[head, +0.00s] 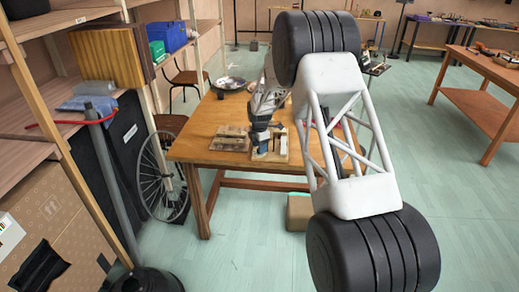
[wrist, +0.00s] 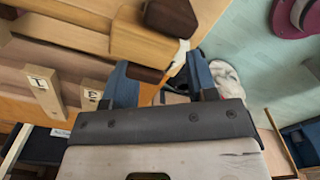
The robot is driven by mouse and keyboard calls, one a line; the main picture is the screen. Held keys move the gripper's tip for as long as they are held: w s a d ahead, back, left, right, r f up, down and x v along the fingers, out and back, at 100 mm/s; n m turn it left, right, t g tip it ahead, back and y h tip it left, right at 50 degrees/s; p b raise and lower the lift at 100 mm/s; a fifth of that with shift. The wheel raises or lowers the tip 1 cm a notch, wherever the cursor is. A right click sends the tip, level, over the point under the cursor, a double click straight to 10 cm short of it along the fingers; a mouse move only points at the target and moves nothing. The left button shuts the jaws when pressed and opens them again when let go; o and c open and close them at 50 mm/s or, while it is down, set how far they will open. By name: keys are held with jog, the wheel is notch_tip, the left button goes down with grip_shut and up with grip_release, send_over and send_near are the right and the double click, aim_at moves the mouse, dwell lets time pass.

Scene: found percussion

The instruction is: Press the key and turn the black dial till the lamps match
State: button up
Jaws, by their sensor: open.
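My gripper (head: 262,150) is over the wooden table (head: 190,150), low by a board with pale wooden parts (head: 281,145). In the wrist view its two blue fingers are apart, with the gap (wrist: 160,80) between them. Two wooden blocks labelled with black marks (wrist: 42,84) (wrist: 92,92) lie left of the fingers. A dark brown block (wrist: 137,72) shows just beyond the left finger, and a rounded dark brown piece (wrist: 171,18) is farther up. I cannot tell which piece is the key. The black dial and the lamps cannot be made out.
A second wooden board (head: 230,138) lies left of my gripper. A round dish (head: 228,83) is at the table's back. A spoked wheel (head: 160,177) stands beside the table on the left, near shelves. Another table (head: 490,70) is at right, with open floor between.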

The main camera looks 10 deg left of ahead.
jog(key=shift+f, duration=0.8)
jog(key=c, duration=0.9)
jog(key=shift+c, duration=0.2)
jog(key=shift+m, duration=3.1)
jog(key=o, duration=0.9)
